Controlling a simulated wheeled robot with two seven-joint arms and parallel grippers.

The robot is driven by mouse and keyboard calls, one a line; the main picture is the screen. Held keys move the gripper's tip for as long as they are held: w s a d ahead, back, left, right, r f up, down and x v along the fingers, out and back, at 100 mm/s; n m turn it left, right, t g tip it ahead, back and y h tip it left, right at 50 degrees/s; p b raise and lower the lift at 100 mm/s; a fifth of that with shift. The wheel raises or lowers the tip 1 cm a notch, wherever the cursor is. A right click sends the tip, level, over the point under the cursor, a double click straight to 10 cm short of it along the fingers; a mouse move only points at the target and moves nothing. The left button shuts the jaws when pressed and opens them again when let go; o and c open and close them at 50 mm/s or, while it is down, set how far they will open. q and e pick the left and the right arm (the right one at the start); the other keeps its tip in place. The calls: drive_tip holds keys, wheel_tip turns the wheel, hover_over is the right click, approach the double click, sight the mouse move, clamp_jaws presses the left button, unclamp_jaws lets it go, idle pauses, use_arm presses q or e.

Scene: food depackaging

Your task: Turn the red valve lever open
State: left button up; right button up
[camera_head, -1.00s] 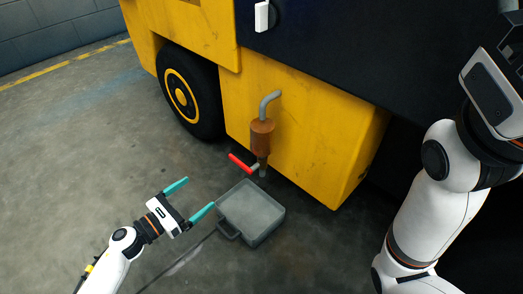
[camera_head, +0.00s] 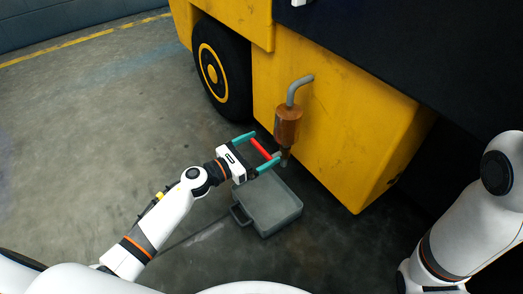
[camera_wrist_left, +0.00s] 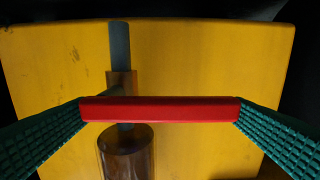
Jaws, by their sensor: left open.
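The yellow machine (camera_head: 350,150) stands close behind, with a black wheel (camera_head: 232,85) at left. Open concrete floor (camera_head: 80,130) lies to the left.

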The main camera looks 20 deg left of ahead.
use_arm(q)
drive_tip(key=shift+w+d, duration=0.35)
drive_tip(key=shift+w, duration=0.1)
drive_tip(key=c, duration=1.1)
